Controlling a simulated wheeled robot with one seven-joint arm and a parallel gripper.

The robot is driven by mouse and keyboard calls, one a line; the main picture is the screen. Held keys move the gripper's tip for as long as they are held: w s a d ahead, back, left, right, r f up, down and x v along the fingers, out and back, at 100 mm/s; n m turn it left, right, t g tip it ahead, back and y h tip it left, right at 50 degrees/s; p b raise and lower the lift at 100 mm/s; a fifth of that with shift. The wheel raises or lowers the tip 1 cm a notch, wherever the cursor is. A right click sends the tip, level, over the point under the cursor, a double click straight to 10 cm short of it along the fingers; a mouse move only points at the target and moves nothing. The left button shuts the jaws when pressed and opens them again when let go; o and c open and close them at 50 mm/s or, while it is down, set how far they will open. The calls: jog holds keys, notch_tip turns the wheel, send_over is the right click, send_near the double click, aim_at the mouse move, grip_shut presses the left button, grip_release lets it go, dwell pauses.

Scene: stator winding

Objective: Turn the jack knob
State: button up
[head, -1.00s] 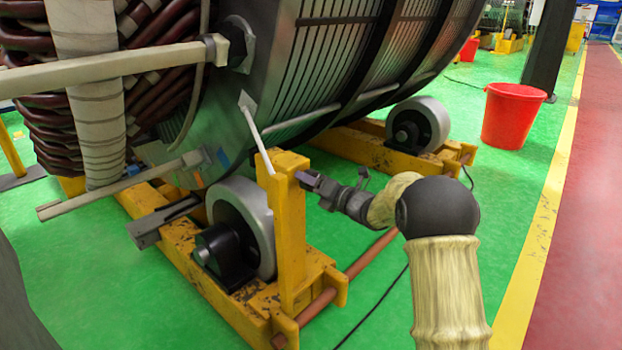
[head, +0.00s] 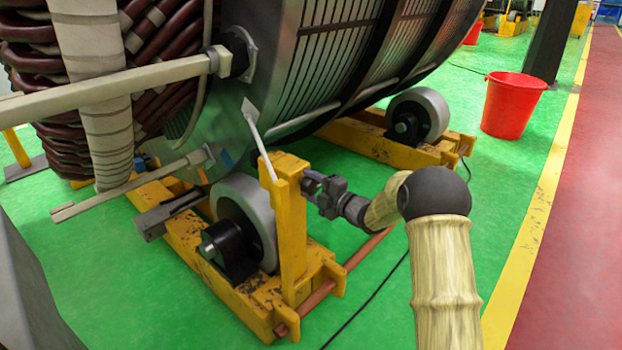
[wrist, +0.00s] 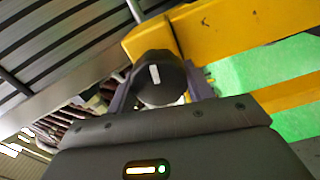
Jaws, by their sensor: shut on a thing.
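The jack knob (wrist: 158,76) is a black round knob with a white mark line, on a yellow steel part in the wrist view. My gripper (wrist: 160,88) has one finger on each side of the knob and is shut on it. In the head view my gripper (head: 308,185) is at the right side of the upright yellow post (head: 292,235), near its top. The knob itself is hidden there by the post and the gripper.
The large stator (head: 215,115) rests above yellow roller stands with grey rollers (head: 252,215). A thin pale rod (head: 260,140) slants down to the post. A red bucket (head: 512,105) stands on the green floor at right. Floor right of the post is mostly clear.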

jog(key=m+p, duration=0.2)
jog(key=m, duration=0.1)
jog(key=m+p, duration=0.1)
jog(key=p, duration=0.1)
jog(key=shift+r+m, duration=0.25)
jog(key=shift+m, duration=0.05)
jog(key=m+p, duration=0.3)
jog(key=shift+w+d+m, duration=0.1)
jog(key=shift+m, duration=0.3)
jog(key=m+p, duration=0.3)
jog(key=m, duration=0.1)
jog(key=shift+p, duration=0.3)
jog(key=m+p, duration=0.2)
jog(key=m, duration=0.2)
jog(key=m+p, duration=0.1)
jog(key=m, duration=0.1)
jog(key=m+p, duration=0.1)
jog(key=m, duration=0.1)
jog(key=shift+w+d+f+m, duration=0.1)
jog(key=shift+f+m, duration=0.05)
jog(key=shift+m, duration=0.15)
jog(key=m+p, duration=0.1)
jog(key=m, duration=0.3)
jog(key=shift+f+p, duration=0.1)
jog(key=shift+p, duration=0.2)
jog(key=m, duration=0.5)
jog(key=shift+f+p, duration=0.1)
jog(key=shift+p, duration=0.2)
jog(key=shift+f+m, duration=0.1)
jog(key=shift+m, duration=1.8)
